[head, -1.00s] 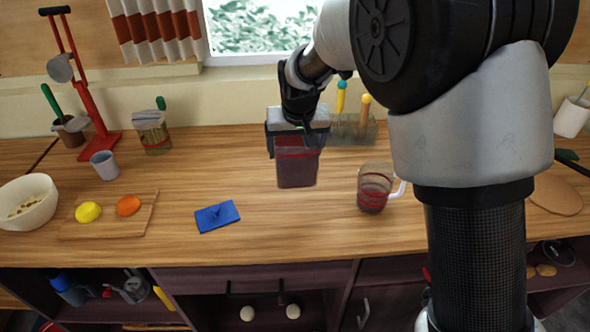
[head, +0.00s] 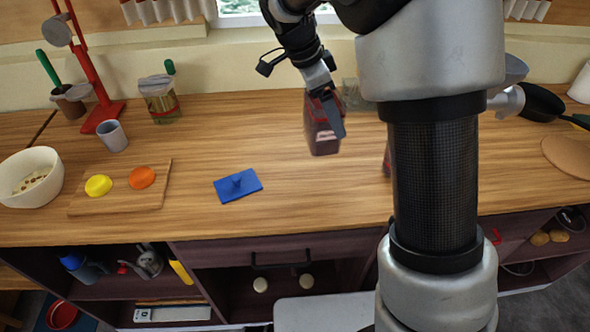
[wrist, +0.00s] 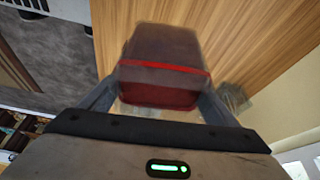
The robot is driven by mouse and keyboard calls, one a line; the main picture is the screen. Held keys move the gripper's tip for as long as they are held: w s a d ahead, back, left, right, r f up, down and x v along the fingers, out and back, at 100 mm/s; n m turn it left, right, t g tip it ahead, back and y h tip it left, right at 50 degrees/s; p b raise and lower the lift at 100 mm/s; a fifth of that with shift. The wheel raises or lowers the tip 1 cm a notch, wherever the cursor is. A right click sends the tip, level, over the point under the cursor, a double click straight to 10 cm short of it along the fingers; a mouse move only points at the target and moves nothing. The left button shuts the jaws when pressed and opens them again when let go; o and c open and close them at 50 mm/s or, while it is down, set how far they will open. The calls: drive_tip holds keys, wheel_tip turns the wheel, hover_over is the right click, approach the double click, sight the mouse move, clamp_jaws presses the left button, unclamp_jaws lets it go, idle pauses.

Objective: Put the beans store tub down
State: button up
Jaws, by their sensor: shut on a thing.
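The beans store tub (head: 321,134) is a dark maroon, box-shaped tub with a red band. My gripper (head: 328,98) is shut on it near its top, over the back middle of the wooden counter in the head view. The wrist view shows the tub (wrist: 160,62) between both fingers (wrist: 158,95), with the wood surface beyond it. The tub is slightly tilted in the head view. I cannot tell whether its base touches the counter.
A blue lid-like piece (head: 238,186) lies on the counter (head: 290,200) front of centre. A board (head: 120,200) with yellow and orange pieces and a white bowl (head: 30,178) are at left. My arm hides the counter's right middle.

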drive_tip(key=shift+d+r+m, duration=0.1)
drive_tip(key=shift+d+m, duration=0.1)
drive_tip(key=shift+m, duration=0.4)
wheel_tip(320, 180, down, 10)
drive_tip(key=shift+r, duration=0.15)
